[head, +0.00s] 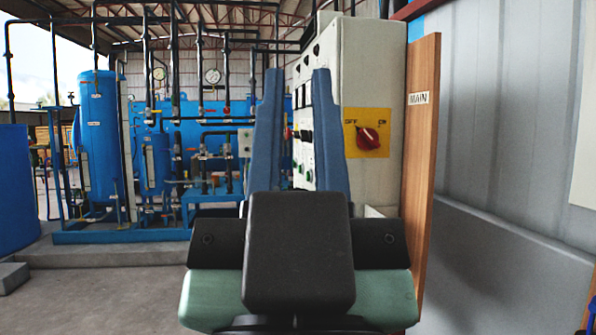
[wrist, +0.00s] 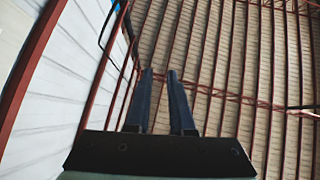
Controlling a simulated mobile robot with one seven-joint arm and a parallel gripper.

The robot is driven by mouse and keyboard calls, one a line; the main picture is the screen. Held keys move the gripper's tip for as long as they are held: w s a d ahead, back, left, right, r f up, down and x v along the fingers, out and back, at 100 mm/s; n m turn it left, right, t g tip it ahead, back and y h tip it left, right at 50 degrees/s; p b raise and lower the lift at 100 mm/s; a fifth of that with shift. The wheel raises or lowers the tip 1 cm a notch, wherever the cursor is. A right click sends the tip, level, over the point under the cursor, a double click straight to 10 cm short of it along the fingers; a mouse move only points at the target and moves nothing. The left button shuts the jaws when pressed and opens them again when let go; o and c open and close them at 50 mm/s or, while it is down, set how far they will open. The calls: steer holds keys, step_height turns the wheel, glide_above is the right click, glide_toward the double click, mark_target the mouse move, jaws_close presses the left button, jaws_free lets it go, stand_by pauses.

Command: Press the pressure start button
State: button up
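My gripper (head: 297,73) points away from the camera in the head view, with its two blue fingers apart and nothing between them. It also shows in the wrist view (wrist: 160,73), where the fingers point up toward the roof. A beige control cabinet (head: 372,75) stands behind and to the right of the fingers. Its left face is seen at a steep angle and carries small green, dark and red controls (head: 305,143), partly visible between the fingers. I cannot tell which of them is the pressure start button. The fingers hide part of that face.
A red rotary switch (head: 369,138) on a yellow OFF/ON plate is on the cabinet's near side. A wooden board (head: 422,170) labelled MAIN and a grey metal wall (head: 500,110) stand at right. Blue tanks (head: 98,135) and pipes stand at left. Floor (head: 110,295) at front left is clear.

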jaws_close()
stand_by(1.1)
